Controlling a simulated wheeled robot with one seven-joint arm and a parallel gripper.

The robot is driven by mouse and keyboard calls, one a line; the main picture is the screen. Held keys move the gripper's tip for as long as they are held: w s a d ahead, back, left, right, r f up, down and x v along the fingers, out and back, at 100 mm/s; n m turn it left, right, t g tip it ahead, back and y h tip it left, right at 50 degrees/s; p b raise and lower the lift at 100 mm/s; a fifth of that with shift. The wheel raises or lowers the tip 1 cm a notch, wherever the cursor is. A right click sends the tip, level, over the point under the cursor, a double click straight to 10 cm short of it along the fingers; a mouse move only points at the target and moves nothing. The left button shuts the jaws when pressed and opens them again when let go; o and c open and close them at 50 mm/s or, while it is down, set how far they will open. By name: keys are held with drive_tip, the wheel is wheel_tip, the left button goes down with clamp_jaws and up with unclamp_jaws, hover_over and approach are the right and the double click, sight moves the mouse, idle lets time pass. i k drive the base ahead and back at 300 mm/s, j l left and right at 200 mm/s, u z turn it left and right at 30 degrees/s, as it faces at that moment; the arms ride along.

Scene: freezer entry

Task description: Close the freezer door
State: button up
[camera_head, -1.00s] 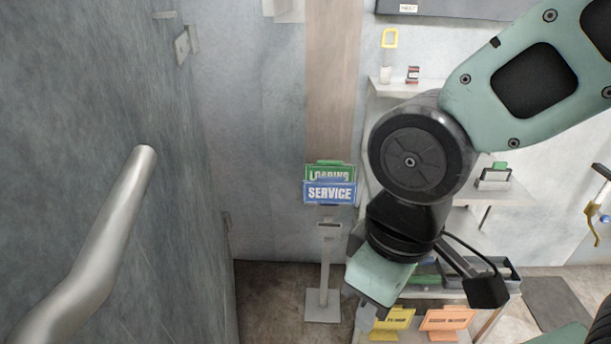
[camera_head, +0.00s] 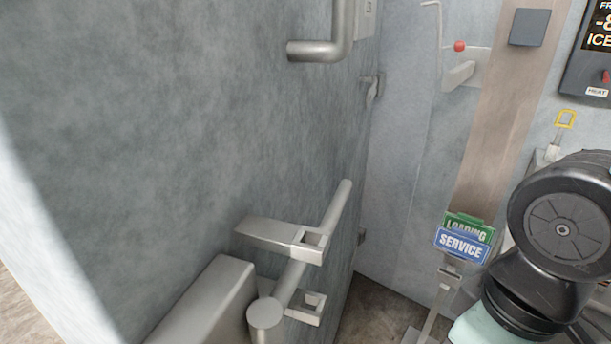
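The freezer door (camera_head: 190,130) is a large grey mottled metal slab filling the left and middle of the head view. It stands at an angle to the pale wall on the right. A metal latch with a lever handle (camera_head: 290,265) is fixed low on its face. A bent metal bar handle (camera_head: 322,48) shows at the top. My gripper is outside the picture. Only part of my arm shows at the right edge, to the right of the door and apart from it in the picture.
A sign stand with a green LOADING sign and a blue SERVICE sign (camera_head: 461,245) stands right of the door. A red-knobbed lever (camera_head: 459,46) is on the wall behind. A dark display panel (camera_head: 590,60) is at upper right. Bare floor (camera_head: 375,318) shows beneath.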

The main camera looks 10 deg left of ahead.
sight(163, 163)
drive_tip(key=k+l+u, duration=0.25)
drive_tip(key=k+u, duration=0.25)
drive_tip(key=k+l+u, duration=0.2)
drive_tip(key=l+u, duration=0.15)
drive_tip(key=l, duration=0.1)
